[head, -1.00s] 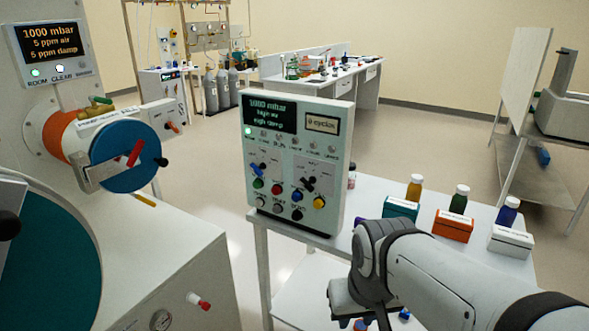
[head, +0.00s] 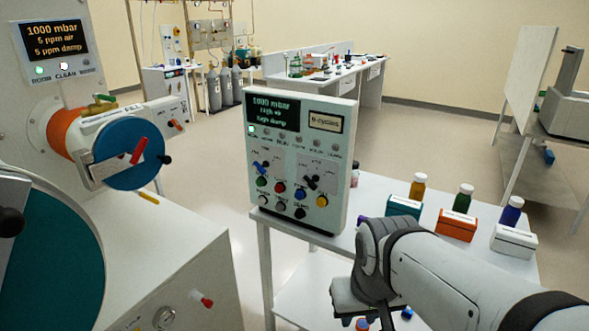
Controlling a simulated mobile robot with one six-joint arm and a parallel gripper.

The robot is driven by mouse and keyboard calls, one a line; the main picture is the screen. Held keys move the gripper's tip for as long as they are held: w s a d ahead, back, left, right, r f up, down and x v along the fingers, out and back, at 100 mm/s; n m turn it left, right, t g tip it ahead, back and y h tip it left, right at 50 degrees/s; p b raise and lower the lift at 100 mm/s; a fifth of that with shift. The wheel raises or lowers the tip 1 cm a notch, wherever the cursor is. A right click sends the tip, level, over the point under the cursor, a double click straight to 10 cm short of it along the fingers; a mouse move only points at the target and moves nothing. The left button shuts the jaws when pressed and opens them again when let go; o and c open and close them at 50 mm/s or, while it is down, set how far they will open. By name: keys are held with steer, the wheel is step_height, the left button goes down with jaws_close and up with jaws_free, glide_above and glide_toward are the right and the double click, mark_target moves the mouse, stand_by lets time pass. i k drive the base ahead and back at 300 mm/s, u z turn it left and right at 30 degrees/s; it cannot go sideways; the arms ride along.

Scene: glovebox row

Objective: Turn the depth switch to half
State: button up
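The control panel (head: 298,160) stands upright on a white table, facing me. It carries two rotary switches, one with a blue handle (head: 263,167) on the left and one with a black handle (head: 312,182) on the right. Their labels are too small to read, so I cannot tell which is the depth switch or where it points. The panel screen (head: 272,112) reads 1000 mbar, high air, high damp. My gripper (head: 352,304) is low at the bottom, right of and below the panel, apart from it.
Several coloured push buttons (head: 280,188) sit below the switches. Boxes with bottles (head: 456,222) stand on the white table (head: 375,190) to the right. A large glovebox (head: 165,270) with a blue round door (head: 128,155) fills the left. Open floor lies between.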

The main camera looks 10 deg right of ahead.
mark_target(306, 179)
steer(key=z, duration=1.75)
steer(key=k, duration=0.85)
steer(key=u, duration=0.65)
steer(key=i, duration=1)
